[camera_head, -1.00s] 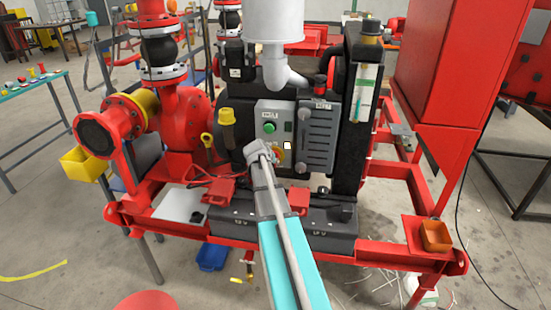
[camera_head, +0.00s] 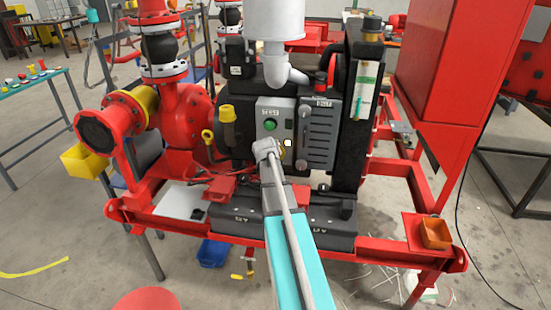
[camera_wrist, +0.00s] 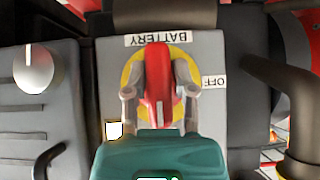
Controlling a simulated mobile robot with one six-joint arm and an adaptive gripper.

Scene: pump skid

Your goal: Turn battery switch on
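The battery switch (camera_wrist: 158,75) has a red handle on a round yellow plate, on a grey panel. In the wrist view its handle stands lengthwise in the picture. An upside-down "BATTERY" label (camera_wrist: 158,39) is above it and an "OFF" label (camera_wrist: 214,82) to its right. My gripper (camera_wrist: 160,98) is open, with one finger on each side of the handle and visible gaps between. In the head view my gripper (camera_head: 266,148) is in front of the panel and hides most of the switch.
A green button (camera_head: 270,125) is above the switch on the grey control box. A pale knob (camera_wrist: 33,68) and a black handle (camera_wrist: 55,160) are at the left of the wrist view. A dark pipe (camera_wrist: 290,95) curves along the right.

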